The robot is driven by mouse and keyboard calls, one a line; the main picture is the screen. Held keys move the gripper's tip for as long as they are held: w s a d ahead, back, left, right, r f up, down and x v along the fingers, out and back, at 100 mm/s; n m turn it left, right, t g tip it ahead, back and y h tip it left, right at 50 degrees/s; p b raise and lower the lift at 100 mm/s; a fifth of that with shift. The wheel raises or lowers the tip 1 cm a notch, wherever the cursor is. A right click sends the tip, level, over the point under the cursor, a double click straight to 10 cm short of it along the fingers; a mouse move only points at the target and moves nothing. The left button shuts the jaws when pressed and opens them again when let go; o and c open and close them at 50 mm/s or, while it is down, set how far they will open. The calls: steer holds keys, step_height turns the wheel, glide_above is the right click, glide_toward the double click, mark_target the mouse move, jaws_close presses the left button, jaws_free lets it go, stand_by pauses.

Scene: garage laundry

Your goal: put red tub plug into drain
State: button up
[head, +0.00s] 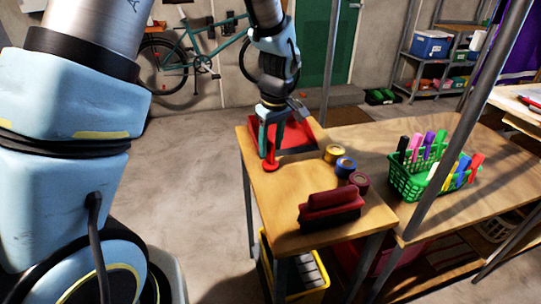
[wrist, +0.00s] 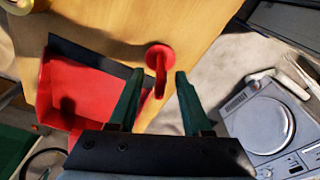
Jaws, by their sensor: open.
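The red tub plug (head: 270,166) has a round flange and a stem-like handle, and sits near the left edge of the wooden table. In the wrist view the plug (wrist: 160,54) shows with its handle reaching between my fingers. My gripper (head: 269,153) points down at the plug, and in the wrist view my gripper (wrist: 160,76) is open, with one finger on either side of the handle. I cannot tell whether either finger touches it. I cannot make out a drain in either view.
A red tray (head: 290,138) lies behind my gripper; it also shows in the wrist view (wrist: 60,92). Small round tins (head: 345,167) and a dark red block-like object (head: 330,208) stand on the table (head: 280,200). A green basket (head: 405,183) of markers and a metal post are to the right.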

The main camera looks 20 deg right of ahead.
steer(key=shift+w+f, duration=0.1)
steer(key=shift+f, duration=0.6)
jaws_close()
